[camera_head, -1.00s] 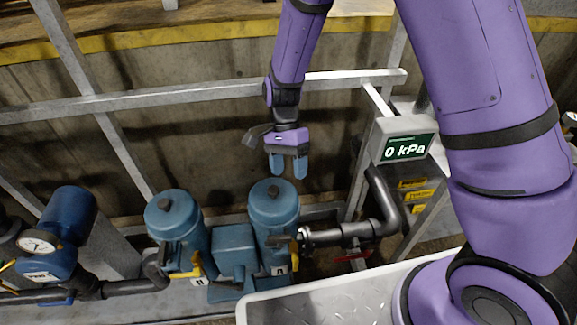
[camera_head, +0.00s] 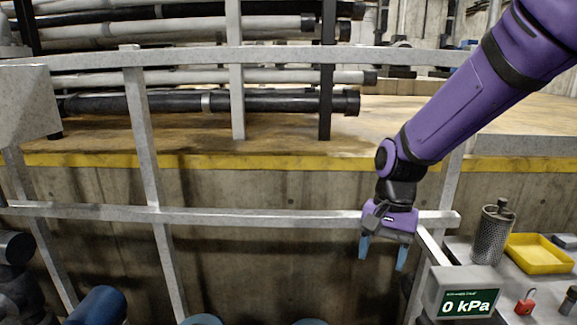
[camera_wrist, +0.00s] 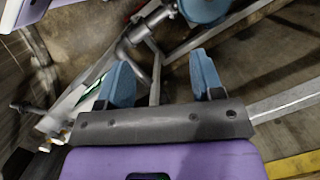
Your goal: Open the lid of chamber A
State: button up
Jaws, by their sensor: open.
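Two blue chamber canisters show only as tops at the bottom edge of the head view: a left one (camera_head: 202,319) and a right one (camera_head: 310,322). Their lids and labels are cut off, so I cannot tell which is chamber A. My gripper (camera_head: 383,254) is open and empty, pointing down, above and right of the right canister's top. In the wrist view its blue fingers (camera_wrist: 160,78) are spread apart with nothing between them. A round blue top (camera_wrist: 203,8), apparently a canister, lies beyond them at the upper edge.
A pressure display (camera_head: 466,298) reads 0 kPa at the lower right. A grey rail (camera_head: 270,217) runs behind my gripper. A yellow tray (camera_head: 540,254) and a perforated metal cylinder (camera_head: 493,235) stand on the right. A dark blue rounded part (camera_head: 98,306) is at the lower left.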

jog(key=s+d+r+n+t+h, duration=0.1)
jog(key=s+d+r+n+t, duration=0.4)
jog(key=s+d+r, duration=0.7)
jog(key=s+r+t, duration=0.2)
jog(key=s+r, duration=0.1)
jog(key=s, duration=0.1)
jog(key=shift+s+d+n, duration=0.15)
jog(key=shift+d+n, duration=0.15)
jog(key=shift+r, duration=0.1)
jog(key=w+a+f+n+g+y, duration=0.1)
jog(key=w+a+f+n, duration=0.1)
jog(key=w+a+f, duration=0.5)
jog(key=w+a+f+n+g, duration=0.25)
jog(key=w+a, duration=0.25)
jog(key=w, duration=0.3)
jog(key=w+a+f+n+g+h, duration=0.1)
jog(key=w+a+f+n, duration=0.1)
jog(key=a+f, duration=0.6)
jog(key=w+a+f+n, duration=0.2)
jog(key=a+f, duration=0.3)
jog(key=f, duration=1.8)
jog(key=shift+d+f, duration=0.2)
jog(key=shift+d, duration=0.05)
